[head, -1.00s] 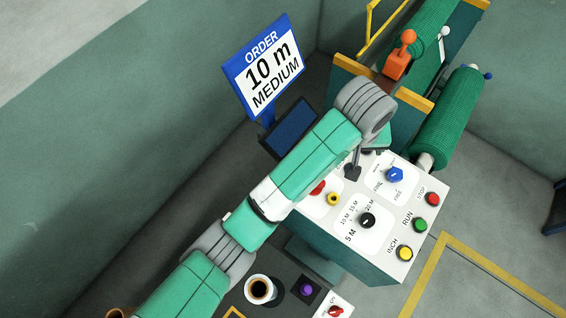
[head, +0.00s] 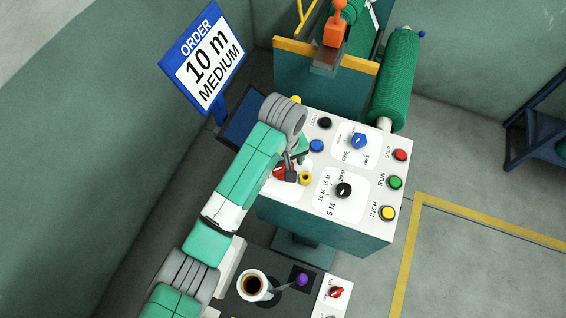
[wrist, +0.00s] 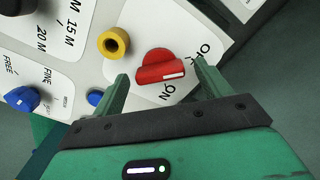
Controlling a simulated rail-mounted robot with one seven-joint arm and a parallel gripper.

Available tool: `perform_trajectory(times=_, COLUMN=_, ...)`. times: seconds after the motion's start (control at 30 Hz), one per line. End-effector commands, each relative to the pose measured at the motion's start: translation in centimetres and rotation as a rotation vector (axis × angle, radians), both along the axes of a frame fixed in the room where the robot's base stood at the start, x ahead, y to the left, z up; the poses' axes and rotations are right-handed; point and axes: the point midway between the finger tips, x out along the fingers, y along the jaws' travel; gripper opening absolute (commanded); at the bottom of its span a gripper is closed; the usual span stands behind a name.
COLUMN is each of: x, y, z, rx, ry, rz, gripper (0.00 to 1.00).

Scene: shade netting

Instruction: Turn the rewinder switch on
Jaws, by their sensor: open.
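The red rotary switch (wrist: 160,68), with ON and OFF lettering beside it, sits on a white plate of the control panel. Its white mark is on the side facing my gripper, and I cannot tell exactly which label it points to. In the head view the red switch (head: 279,172) is partly hidden by my gripper (head: 291,174). In the wrist view my gripper (wrist: 161,72) is open, with one finger on each side of the switch. No clear contact shows.
A yellow-ringed socket (wrist: 114,42) sits close beside the switch. A black length dial (head: 344,190), a blue knob (head: 359,141) and several push buttons share the panel. Below stand a coffee cup (head: 255,285) and another red switch (head: 337,292).

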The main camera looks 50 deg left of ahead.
Motion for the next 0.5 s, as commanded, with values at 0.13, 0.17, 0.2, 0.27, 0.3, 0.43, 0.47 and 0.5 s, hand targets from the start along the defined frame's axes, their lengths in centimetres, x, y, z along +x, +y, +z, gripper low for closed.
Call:
perform_trajectory(times=0.13, x=0.01, y=0.00, z=0.03, rx=0.000, ry=0.000, rz=0.000, gripper=0.76)
perform_trajectory(times=0.17, x=0.01, y=0.00, z=0.03, rx=0.000, ry=0.000, rz=0.000, gripper=0.70)
perform_trajectory(times=0.2, x=0.01, y=0.00, z=0.03, rx=0.000, ry=0.000, rz=0.000, gripper=0.63)
perform_trajectory(times=0.27, x=0.01, y=0.00, z=0.04, rx=0.000, ry=0.000, rz=0.000, gripper=0.51)
perform_trajectory(times=0.3, x=0.01, y=0.00, z=0.04, rx=0.000, ry=0.000, rz=0.000, gripper=0.43)
perform_trajectory(times=0.43, x=0.01, y=0.00, z=0.07, rx=0.000, ry=0.000, rz=-0.001, gripper=0.32)
perform_trajectory(times=0.47, x=0.01, y=0.00, z=0.09, rx=0.000, ry=0.000, rz=-0.001, gripper=0.32)
perform_trajectory(times=0.5, x=0.01, y=-0.01, z=0.13, rx=0.000, ry=0.000, rz=-0.004, gripper=0.32)
